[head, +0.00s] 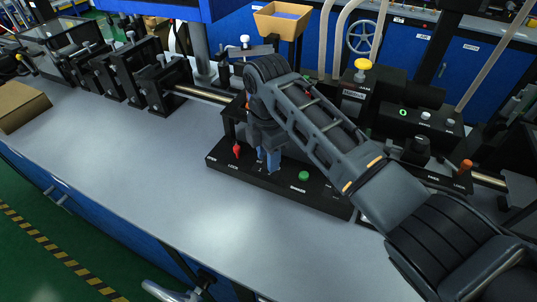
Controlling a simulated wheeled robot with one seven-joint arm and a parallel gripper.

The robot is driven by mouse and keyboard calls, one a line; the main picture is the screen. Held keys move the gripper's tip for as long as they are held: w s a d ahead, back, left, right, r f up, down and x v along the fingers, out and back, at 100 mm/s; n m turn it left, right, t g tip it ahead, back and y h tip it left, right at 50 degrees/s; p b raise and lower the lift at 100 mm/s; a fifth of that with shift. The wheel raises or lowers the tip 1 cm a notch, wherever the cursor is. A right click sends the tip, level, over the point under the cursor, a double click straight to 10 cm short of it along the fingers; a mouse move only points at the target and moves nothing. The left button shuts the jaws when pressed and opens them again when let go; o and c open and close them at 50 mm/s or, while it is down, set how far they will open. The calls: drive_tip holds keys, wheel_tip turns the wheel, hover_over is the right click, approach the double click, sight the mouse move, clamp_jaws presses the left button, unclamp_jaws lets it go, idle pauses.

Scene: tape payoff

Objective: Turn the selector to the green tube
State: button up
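A long black control box (225,173) lies on the grey bench top in the head view. It carries a small red lever or knob (237,151) near its left end, a green button (303,176) right of the middle, and small white labels too small to read fully. My gripper (269,166) points down at the box between the red part and the green button. Its blue fingers reach close to the box's top. Whether they touch or grip anything is hidden. I cannot make out the selector or a green tube for certain; my arm covers part of the box.
Black clamp-like blocks (125,75) stand along a rail at the left. Behind the arm are a yellow knob (363,64), a black box with a green-lit mark (403,112), and a tan bin (282,20). An orange-topped handle (466,164) stands at right.

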drive_tip(key=o, duration=0.3)
drive_tip(key=shift+o, duration=0.2)
drive_tip(key=shift+r+b, duration=0.55)
drive_tip(key=shift+r, duration=3.35)
drive_tip(key=shift+s, duration=0.1)
